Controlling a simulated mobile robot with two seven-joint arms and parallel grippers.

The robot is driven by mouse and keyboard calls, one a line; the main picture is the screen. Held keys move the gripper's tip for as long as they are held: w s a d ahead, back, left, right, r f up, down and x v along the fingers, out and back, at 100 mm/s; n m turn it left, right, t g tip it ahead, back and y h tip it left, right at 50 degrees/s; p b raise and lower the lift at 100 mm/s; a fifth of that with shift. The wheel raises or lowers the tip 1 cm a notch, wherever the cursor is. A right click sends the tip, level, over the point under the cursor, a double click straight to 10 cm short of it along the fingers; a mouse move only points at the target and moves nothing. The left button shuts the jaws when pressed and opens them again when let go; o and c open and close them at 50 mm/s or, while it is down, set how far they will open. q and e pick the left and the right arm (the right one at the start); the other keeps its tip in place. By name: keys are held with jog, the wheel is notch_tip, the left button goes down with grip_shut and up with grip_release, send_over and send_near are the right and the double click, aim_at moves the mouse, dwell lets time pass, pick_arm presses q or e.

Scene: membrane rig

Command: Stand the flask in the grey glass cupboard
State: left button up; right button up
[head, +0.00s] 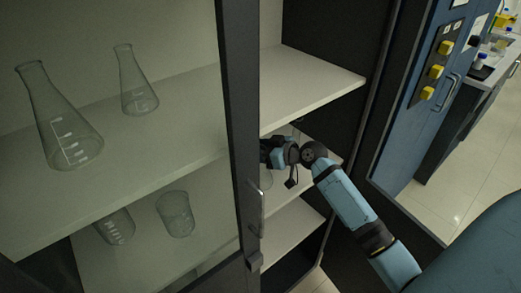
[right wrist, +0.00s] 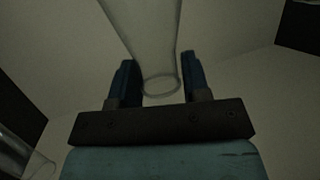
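The grey cupboard (head: 238,120) stands open on its right side, with a glass door on the left. My right arm reaches in below the upper shelf, and my right gripper (head: 268,151) is partly hidden by the dark door frame. In the right wrist view, the clear flask (right wrist: 152,35) has its round mouth between the fingers of my right gripper (right wrist: 159,75), which sit close on both sides of its neck. Its glass shows faintly below the gripper in the head view (head: 267,179); I cannot tell whether its base touches the shelf. My left gripper is out of view.
Two conical flasks (head: 66,135) (head: 138,85) stand on the upper shelf (head: 320,80) behind the glass. Another glass piece (right wrist: 18,158) shows at the wrist view's lower left. A blue cabinet (head: 420,130) stands at right.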

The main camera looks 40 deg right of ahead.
jog(key=shift+o, duration=1.3)
jog(key=b+v, duration=0.1)
jog(key=v, duration=1.1)
jog(key=shift+r, duration=0.2)
